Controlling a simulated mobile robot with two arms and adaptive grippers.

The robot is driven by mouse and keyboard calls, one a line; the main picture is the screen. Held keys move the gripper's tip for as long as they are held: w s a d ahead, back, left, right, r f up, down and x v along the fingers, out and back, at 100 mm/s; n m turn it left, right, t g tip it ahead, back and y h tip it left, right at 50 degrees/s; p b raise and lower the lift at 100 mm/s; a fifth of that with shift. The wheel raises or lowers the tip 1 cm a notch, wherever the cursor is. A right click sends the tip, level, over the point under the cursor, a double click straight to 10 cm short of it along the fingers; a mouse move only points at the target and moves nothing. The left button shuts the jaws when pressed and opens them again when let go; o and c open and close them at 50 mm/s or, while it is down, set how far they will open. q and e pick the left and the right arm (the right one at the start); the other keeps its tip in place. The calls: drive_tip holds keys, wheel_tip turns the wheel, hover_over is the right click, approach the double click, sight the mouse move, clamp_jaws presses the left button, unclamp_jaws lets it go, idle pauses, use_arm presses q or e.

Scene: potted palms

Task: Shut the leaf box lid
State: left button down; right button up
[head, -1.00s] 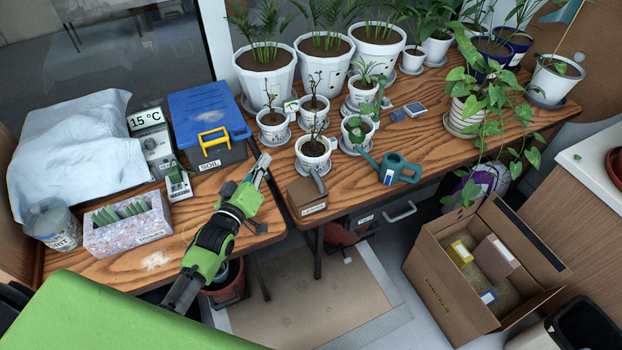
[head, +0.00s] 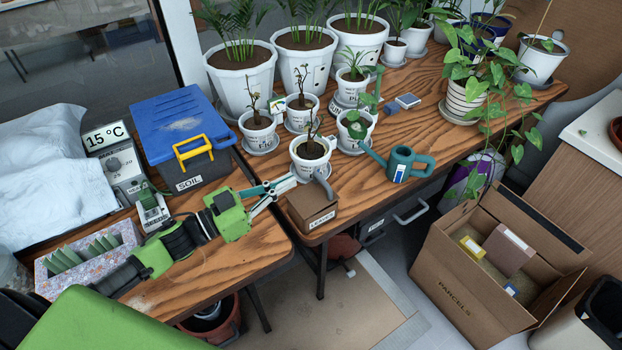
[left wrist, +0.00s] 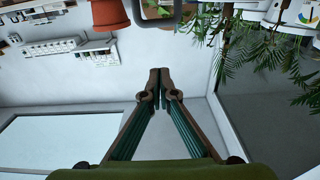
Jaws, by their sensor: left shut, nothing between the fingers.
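The leaf box (head: 306,212) is a small brown box labelled "LEAVES" at the front edge of the wooden table, in the middle of the head view. Its brown top (head: 303,196) looks about level, and a grey curved handle (head: 324,184) rises at its right side. I cannot tell whether the lid is fully down. My left gripper (head: 291,182) is shut and empty, its tips just left of and behind the box top. Contact is not clear. In the left wrist view its fingertips (left wrist: 160,85) meet. My right gripper is not in view.
White plant pots (head: 310,158) stand close behind the box. A teal watering can (head: 400,165) is to its right. A blue-lidded soil bin (head: 185,125) and a seed box (head: 85,262) stand left. A parcel carton (head: 450,265) is on the floor at right.

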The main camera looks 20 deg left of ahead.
use_arm(q)
hover_over(314, 195)
drive_tip(key=v, duration=0.3)
drive_tip(key=shift+w+d+f+p, duration=0.25)
drive_tip(key=shift+w+f, duration=0.1)
drive_tip(key=shift+f, duration=0.15)
drive_tip(key=shift+w+d+f+p, duration=0.1)
drive_tip(key=shift+w+d+f, duration=0.2)
drive_tip(key=shift+f, duration=0.25)
drive_tip(key=shift+w+f, duration=0.15)
drive_tip(key=shift+f, duration=0.4)
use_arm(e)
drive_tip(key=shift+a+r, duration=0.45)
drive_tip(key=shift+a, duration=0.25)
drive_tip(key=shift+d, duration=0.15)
use_arm(q)
drive_tip(key=shift+w+d+f, duration=0.1)
drive_tip(key=shift+w+d, duration=0.05)
drive_tip(key=shift+w, duration=0.05)
drive_tip(key=shift+w+d+f, duration=0.2)
drive_tip(key=shift+w+f, duration=0.05)
drive_tip(key=shift+f, duration=0.05)
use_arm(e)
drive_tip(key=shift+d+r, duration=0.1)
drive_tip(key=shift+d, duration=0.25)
